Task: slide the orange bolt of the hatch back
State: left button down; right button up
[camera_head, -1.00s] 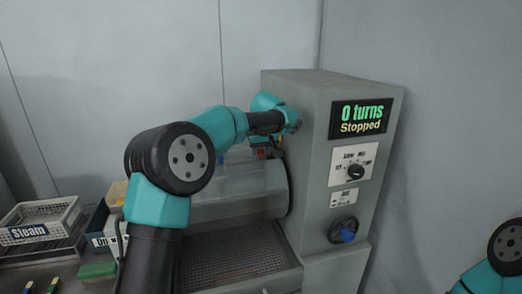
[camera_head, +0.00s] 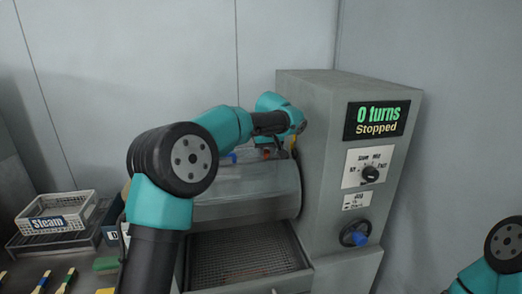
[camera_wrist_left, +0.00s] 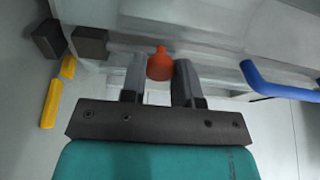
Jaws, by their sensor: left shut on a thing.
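The orange bolt (camera_wrist_left: 160,64) shows in the left wrist view as a rounded orange knob between the two fingers of my left gripper (camera_wrist_left: 160,76). The gripper is shut on it. In the head view the left gripper (camera_head: 284,146) is at the top of the grey drum hatch (camera_head: 245,188), beside the machine housing, and a small orange-red spot of the bolt (camera_head: 267,153) shows below the arm. My arm hides most of that area. The right gripper is not in view; only part of my right arm shows at the lower right.
The grey housing (camera_head: 345,85) stands right of the hatch; its display reads "0 turns Stopped". A blue handle (camera_wrist_left: 280,84) and yellow parts (camera_wrist_left: 50,103) flank the left gripper. A mesh tray (camera_head: 245,255) lies below. A white "Steam" basket (camera_head: 60,215) stands at left.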

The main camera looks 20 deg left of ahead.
pick_arm(q)
jog(key=shift+s+a, duration=0.1)
jog(key=shift+a, duration=0.1)
jog(key=c, duration=0.8)
grip_release()
jog(key=shift+a, duration=0.1)
jog(key=shift+c, duration=0.2)
jog(key=shift+r, duration=0.1)
jog(key=shift+s+d+r, duration=0.2)
jog(key=shift+r, duration=0.35)
jog(key=v, duration=1.6)
jog(key=shift+s, duration=0.1)
